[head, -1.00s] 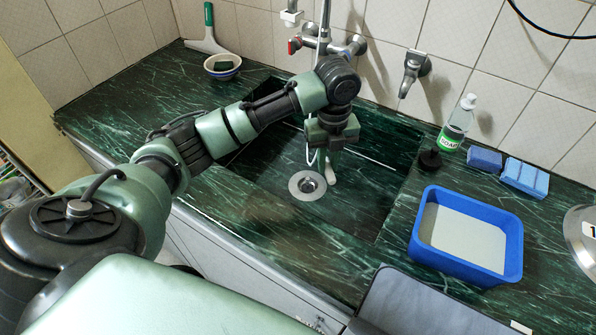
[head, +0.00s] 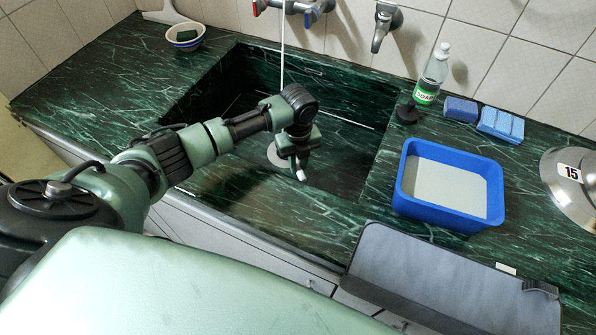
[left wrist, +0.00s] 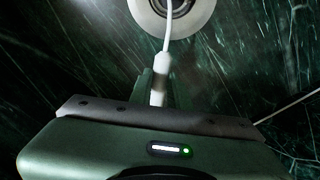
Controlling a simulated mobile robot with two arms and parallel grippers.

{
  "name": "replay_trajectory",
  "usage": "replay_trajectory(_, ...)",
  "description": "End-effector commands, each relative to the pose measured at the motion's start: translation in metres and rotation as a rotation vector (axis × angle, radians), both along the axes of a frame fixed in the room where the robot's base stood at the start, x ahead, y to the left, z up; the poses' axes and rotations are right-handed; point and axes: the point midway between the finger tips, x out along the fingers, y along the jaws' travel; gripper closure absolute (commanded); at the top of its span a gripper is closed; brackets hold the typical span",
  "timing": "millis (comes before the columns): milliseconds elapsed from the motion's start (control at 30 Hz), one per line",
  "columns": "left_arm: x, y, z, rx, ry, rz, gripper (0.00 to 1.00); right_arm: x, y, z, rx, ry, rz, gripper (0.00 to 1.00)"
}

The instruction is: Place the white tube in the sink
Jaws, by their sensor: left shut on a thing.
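The green sink (head: 343,165) is set into the counter, with a round metal drain (head: 274,156) partly hidden behind my gripper. My left gripper (head: 300,166) is over the sink, right of the drain, pointing down. It is shut on the white tube (head: 300,174), whose white end shows below the fingers. In the left wrist view the tube (left wrist: 167,50) runs from the gripper up across the drain (left wrist: 178,12). A thin white line (head: 283,50) rises behind the arm toward the taps. I cannot tell whether the tube touches the sink floor. My right gripper is out of view.
A blue tub (head: 405,190), a soap bottle (head: 430,78) and blue sponges (head: 500,124) stand right of the sink. A bowl (head: 186,38) sits at the back left. Taps (head: 385,25) project from the wall. A grey folded case (head: 420,275) lies in front.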

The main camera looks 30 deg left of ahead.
Motion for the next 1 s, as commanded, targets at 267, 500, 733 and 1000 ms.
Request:
replay_trajectory(267,-0.001,0.000,-0.038,0.001,0.002,0.000,1.00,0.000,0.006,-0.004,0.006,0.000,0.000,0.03)
replay_trajectory(500,-0.001,0.000,-0.040,0.001,0.001,-0.001,1.00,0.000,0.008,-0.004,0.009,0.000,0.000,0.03)
replay_trajectory(733,-0.001,0.000,-0.043,0.001,0.001,-0.001,0.68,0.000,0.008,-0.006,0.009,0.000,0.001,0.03)
replay_trajectory(1000,-0.001,0.000,-0.043,0.001,0.002,-0.001,0.61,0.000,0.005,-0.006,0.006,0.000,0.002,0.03)
